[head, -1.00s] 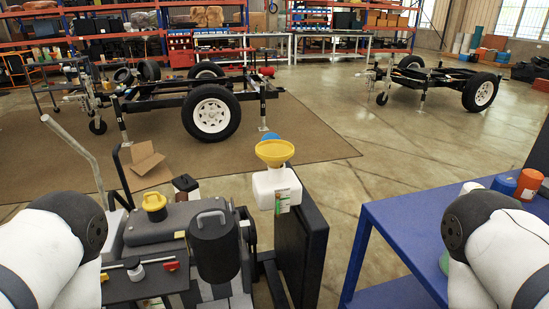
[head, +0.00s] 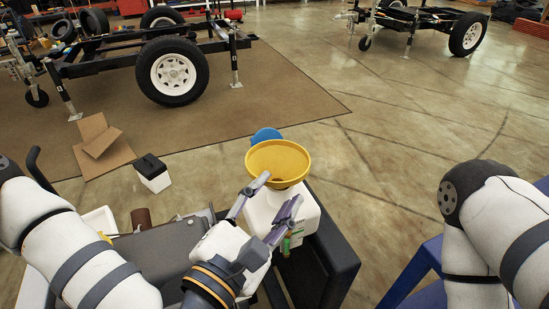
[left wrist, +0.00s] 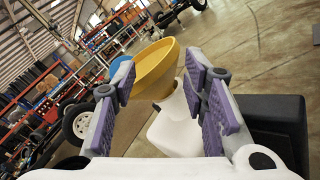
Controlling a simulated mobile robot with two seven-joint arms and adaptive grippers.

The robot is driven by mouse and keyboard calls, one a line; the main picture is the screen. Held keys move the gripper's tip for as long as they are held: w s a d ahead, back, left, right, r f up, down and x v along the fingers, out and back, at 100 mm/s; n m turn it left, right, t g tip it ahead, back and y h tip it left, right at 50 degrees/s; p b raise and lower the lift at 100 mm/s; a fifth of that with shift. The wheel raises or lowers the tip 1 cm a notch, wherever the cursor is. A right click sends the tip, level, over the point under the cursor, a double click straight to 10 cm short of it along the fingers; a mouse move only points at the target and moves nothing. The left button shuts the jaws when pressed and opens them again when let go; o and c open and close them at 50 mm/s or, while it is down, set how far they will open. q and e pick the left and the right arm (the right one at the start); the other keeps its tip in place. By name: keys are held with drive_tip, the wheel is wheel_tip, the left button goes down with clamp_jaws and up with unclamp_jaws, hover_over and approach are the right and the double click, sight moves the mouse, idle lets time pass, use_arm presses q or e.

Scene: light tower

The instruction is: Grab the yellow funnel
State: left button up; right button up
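The yellow funnel (head: 278,162) sits upright in the top of a white jug (head: 268,208). The jug stands on a black surface beside the dark machine. My left gripper (head: 278,193) is open, its two purple-padded fingers pointing at the funnel from the near side, just below the rim. In the left wrist view the funnel (left wrist: 155,68) shows between and beyond the open fingers (left wrist: 160,92), apart from the pads as far as I can tell. The jug (left wrist: 172,130) shows below it. My right gripper is not in view; only my right arm shows.
A blue round thing (head: 265,135) is behind the funnel. The dark machine (head: 150,250) lies left of the jug, and a blue table (head: 415,275) is at the lower right. A cardboard box (head: 100,148) and a trailer (head: 150,60) stand farther back. The floor right of the jug is clear.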

sight(306, 163)
use_arm(q)
drive_tip(key=x, duration=0.7)
drive_tip(key=d+x, duration=0.1)
drive_tip(key=x, duration=0.2)
drive_tip(key=shift+d+r, duration=0.1)
clamp_jaws()
